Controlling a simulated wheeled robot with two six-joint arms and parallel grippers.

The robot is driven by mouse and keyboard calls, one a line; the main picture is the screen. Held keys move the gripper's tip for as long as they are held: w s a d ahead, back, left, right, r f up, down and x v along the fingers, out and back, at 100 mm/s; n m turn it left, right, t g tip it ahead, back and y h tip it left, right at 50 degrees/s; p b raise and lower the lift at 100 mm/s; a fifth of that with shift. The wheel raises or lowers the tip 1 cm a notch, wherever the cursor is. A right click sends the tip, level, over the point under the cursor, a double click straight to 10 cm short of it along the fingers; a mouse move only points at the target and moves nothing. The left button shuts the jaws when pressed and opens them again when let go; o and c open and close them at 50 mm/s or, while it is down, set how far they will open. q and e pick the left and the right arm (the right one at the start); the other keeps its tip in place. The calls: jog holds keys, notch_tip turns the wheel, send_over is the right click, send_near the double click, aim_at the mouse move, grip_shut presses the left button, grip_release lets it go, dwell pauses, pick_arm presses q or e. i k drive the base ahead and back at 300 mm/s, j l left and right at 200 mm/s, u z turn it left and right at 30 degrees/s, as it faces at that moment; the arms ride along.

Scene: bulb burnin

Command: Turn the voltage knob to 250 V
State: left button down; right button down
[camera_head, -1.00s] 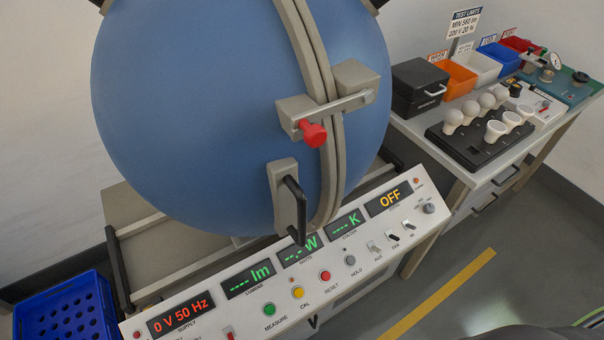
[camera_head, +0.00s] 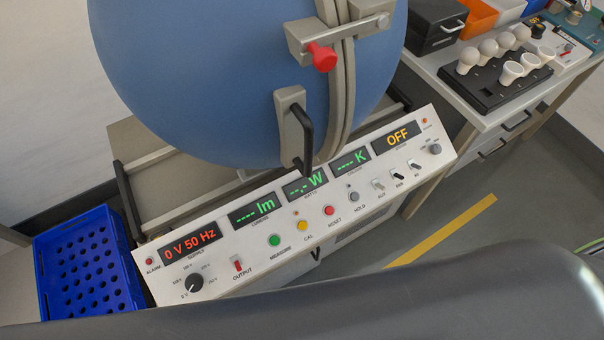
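The voltage knob (camera_head: 194,283) is a black dial at the lower left of the white control panel (camera_head: 215,268). Its white mark appears to point toward the 0 V label. The supply display (camera_head: 190,243) above it reads 0 V 50 Hz in red. A red output switch (camera_head: 238,264) sits just right of the knob. Neither of my grippers is in view. A large dark grey shape, which I cannot identify surely, covers the bottom of the view, just below the panel.
The big blue sphere (camera_head: 240,80) with a red-knobbed latch (camera_head: 322,57) stands behind the panel. A blue crate (camera_head: 85,262) is at left. Green, yellow and red buttons line the panel. A side table at right holds a black bulb tray (camera_head: 490,92). Grey floor is clear at right.

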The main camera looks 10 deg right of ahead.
aim_at(194, 282)
jog(key=k+j+u, duration=0.15)
jog(key=u, duration=0.2)
jog(key=k+j+u, duration=0.15)
jog(key=u, duration=0.15)
jog(key=k+j+z, duration=0.15)
jog(key=i+j, duration=0.05)
jog(key=j, duration=0.05)
